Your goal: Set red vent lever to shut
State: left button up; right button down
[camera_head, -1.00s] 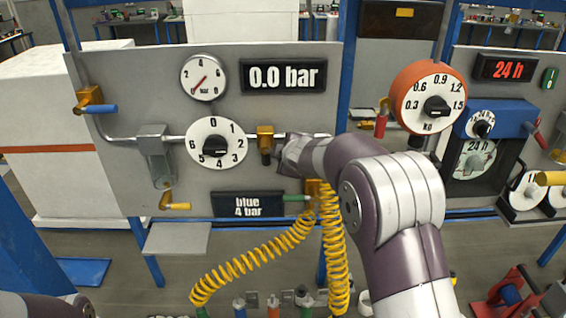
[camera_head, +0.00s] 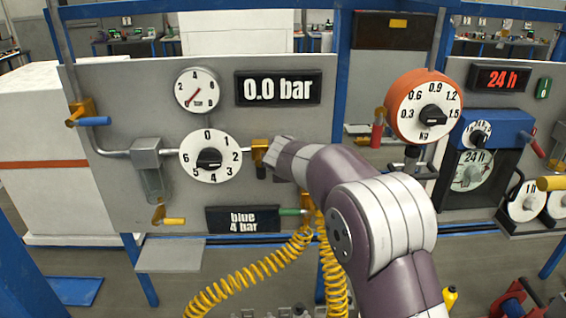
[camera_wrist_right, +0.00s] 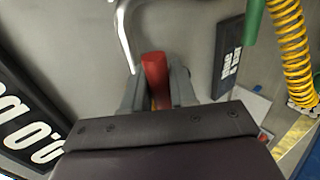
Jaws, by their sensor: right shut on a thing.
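The red vent lever (camera_wrist_right: 155,75) shows in the right wrist view between the two fingers of my right gripper (camera_wrist_right: 158,88), which is shut on it. In the head view my right gripper (camera_head: 272,155) is at the brass valve (camera_head: 259,150) on the pipe, right of the white 0–6 dial (camera_head: 210,157). The red lever is hidden there behind the gripper and arm. The round gauge (camera_head: 197,90) has its needle near 0, and the display (camera_head: 278,88) reads 0.0 bar. My left gripper is not in view.
A blue-handled valve (camera_head: 92,121) is at the panel's left, and a yellow-handled one (camera_head: 172,221) is below. A green handle (camera_head: 290,211) and coiled yellow hose (camera_head: 250,275) are below my right arm. An orange-rimmed dial (camera_head: 424,100) stands to the right.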

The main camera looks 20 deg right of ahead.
jog(key=shift+r, duration=0.1)
jog(key=c, duration=1.3)
grip_release()
jog(key=shift+o, duration=1.3)
jog(key=shift+a, duration=0.1)
jog(key=shift+s+a, duration=0.15)
jog(key=shift+s+r, duration=0.25)
jog(key=b+v, duration=0.2)
jog(key=v, duration=1)
jog(key=shift+a, duration=0.1)
